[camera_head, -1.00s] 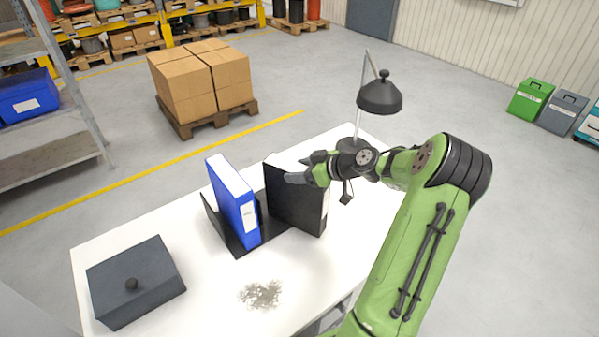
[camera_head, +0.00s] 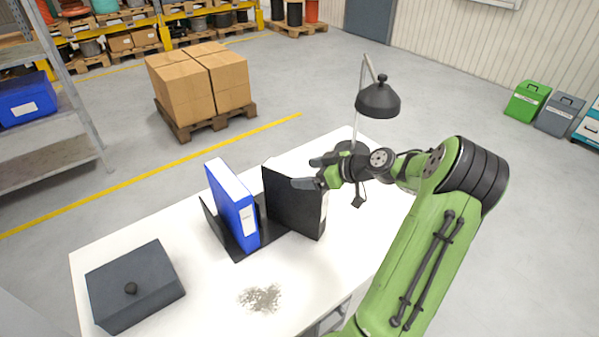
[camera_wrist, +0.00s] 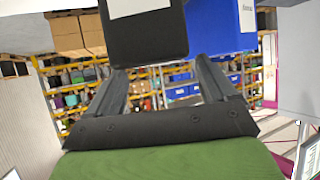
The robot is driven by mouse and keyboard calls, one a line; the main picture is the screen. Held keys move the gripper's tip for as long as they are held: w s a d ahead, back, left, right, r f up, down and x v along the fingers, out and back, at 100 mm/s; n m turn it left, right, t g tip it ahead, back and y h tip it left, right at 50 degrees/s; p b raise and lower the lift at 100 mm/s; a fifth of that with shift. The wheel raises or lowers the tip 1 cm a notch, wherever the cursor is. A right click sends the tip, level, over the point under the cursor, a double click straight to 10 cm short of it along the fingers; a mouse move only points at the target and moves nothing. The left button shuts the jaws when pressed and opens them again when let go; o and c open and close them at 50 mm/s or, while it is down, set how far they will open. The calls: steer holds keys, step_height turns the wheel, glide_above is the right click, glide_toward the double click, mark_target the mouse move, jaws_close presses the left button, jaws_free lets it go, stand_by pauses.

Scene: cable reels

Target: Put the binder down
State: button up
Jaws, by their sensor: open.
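The black binder (camera_head: 294,201) stands on the white table (camera_head: 200,300), beside the blue binder (camera_head: 233,205), at the right of a black rack (camera_head: 215,228). In the wrist view the black binder (camera_wrist: 146,35) with a pale label fills the top middle, and the blue binder (camera_wrist: 218,28) is to its right. My gripper (camera_head: 306,172) is open at the upper right of the black binder. In the wrist view my two fingers (camera_wrist: 164,82) are spread, with no object clamped between them. Whether a fingertip still touches the binder is hard to tell.
A dark lidded box (camera_head: 135,285) sits at the table's left end. A black lamp (camera_head: 378,100) stands behind my gripper. A patch of grey specks (camera_head: 260,298) lies on the front of the table. The table is bare between the box and the rack.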

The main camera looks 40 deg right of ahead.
steer(key=v, duration=0.8)
steer(key=w+a+r+g+h, duration=0.1)
steer(key=a+g, duration=0.2)
steer(key=a, duration=0.6)
steer(key=w+a+r+g, duration=0.1)
steer(key=a+r+g, duration=0.15)
steer(key=a, duration=0.75)
steer(key=s+a+r+m+h, duration=0.1)
steer(key=s+a+m, duration=0.1)
steer(key=s+a, duration=0.3)
steer(key=s+a+r+m+h, duration=0.1)
steer(key=s+a, duration=0.5)
steer(key=s, duration=0.6)
steer(key=shift+s+r+m+h+p, duration=0.25)
steer(key=shift+r+m+h+p, duration=0.15)
steer(key=shift+r+h, duration=0.1)
steer(key=shift+a+g, duration=0.1)
steer(key=shift+g, duration=0.15)
steer(key=shift+a+r+p, duration=0.1)
steer(key=shift+r+p, duration=0.4)
steer(key=shift+r, duration=0.05)
